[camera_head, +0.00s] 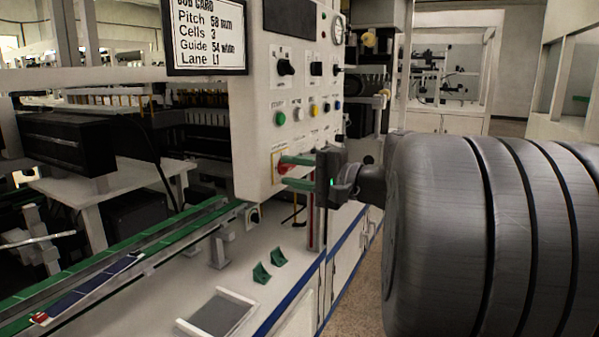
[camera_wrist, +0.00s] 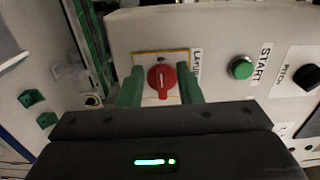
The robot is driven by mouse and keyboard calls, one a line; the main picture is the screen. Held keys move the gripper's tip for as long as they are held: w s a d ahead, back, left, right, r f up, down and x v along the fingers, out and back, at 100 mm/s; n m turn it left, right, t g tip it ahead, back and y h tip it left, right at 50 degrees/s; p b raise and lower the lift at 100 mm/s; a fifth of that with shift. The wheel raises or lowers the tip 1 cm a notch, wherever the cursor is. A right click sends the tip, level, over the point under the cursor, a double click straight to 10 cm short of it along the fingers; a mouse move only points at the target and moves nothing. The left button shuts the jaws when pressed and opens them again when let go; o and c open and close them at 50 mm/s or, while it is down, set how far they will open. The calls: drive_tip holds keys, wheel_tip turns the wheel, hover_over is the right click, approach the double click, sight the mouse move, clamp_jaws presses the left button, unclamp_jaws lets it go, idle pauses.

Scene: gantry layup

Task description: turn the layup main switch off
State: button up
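The layup main switch is a red rotary knob (camera_wrist: 161,77) on a yellow-edged plate, low on the pale control panel (camera_head: 250,120). In the wrist view a partly cut-off label beside it starts with "LAYUP", and the knob's grip appears to run up and down the picture. In the head view the knob (camera_head: 279,164) is partly hidden by my green fingers. My gripper (camera_wrist: 160,73) is open, with one finger on each side of the knob; gaps show between them and the knob. In the head view my gripper (camera_head: 285,172) reaches the panel from the right.
A green START button (camera_wrist: 240,68) and a black PITCH knob (camera_wrist: 306,77) are beside the switch. More knobs and buttons sit above it. Green brackets (camera_head: 262,273) and a grey tray (camera_head: 218,314) are on the bench below. A job card (camera_head: 208,35) hangs at upper left.

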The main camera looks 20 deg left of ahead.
drive_tip(key=s+d+p, duration=0.1)
drive_tip(key=d+p, duration=0.1)
drive_tip(key=d, duration=1.1)
drive_tip(key=shift+d, duration=0.4)
drive_tip(key=shift+a, duration=0.1)
drive_tip(key=a, duration=0.4)
drive_tip(key=a+b, duration=0.1)
drive_tip(key=a, duration=0.4)
drive_tip(key=w+a+b, duration=0.1)
drive_tip(key=a, duration=0.3)
drive_tip(key=shift+a, duration=0.35)
